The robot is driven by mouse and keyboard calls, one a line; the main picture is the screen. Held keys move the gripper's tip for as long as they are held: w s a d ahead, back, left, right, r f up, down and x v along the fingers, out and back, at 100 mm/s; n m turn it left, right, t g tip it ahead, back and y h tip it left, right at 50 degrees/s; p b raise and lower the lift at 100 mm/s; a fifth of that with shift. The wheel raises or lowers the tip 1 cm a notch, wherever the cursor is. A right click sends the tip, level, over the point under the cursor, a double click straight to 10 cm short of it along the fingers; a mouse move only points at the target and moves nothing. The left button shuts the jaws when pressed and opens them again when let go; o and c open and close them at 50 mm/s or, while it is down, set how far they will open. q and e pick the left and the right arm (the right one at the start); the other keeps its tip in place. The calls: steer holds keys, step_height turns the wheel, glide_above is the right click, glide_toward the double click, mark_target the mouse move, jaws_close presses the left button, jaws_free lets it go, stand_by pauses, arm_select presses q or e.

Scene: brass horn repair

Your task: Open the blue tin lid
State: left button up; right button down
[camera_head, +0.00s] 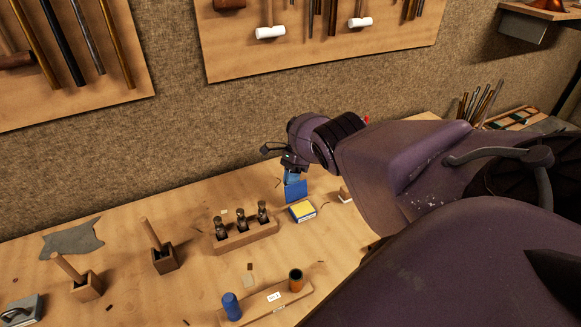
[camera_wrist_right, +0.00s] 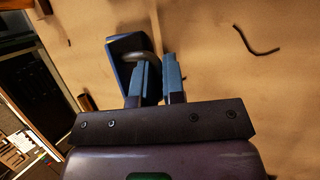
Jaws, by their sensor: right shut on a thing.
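The right gripper's blue-grey fingers (camera_wrist_right: 157,66) are close together and shut at this loop. How far the lid is raised cannot be told. My left gripper is in neither view.
A wooden block with several metal valves (camera_head: 245,238) stands to the left. A blue cylinder (camera_head: 231,307) stands nearer the front. My right arm covers the bench's right side.

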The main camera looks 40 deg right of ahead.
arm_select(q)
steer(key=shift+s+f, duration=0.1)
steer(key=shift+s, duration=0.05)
arm_select(e)
steer(key=shift+s+f, duration=0.2)
steer(key=c, duration=1.5)
jaws_free()
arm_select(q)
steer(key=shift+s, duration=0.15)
arm_select(e)
steer(key=shift+r, duration=0.1)
steer(key=shift+w+r, duration=0.1)
steer(key=shift+w+d+r, duration=0.1)
steer(key=shift+d+r, duration=0.05)
steer(key=shift+r, duration=0.1)
arm_select(q)
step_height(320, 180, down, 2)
steer(key=shift+b, duration=0.9)
arm_select(e)
steer(key=v, duration=1)
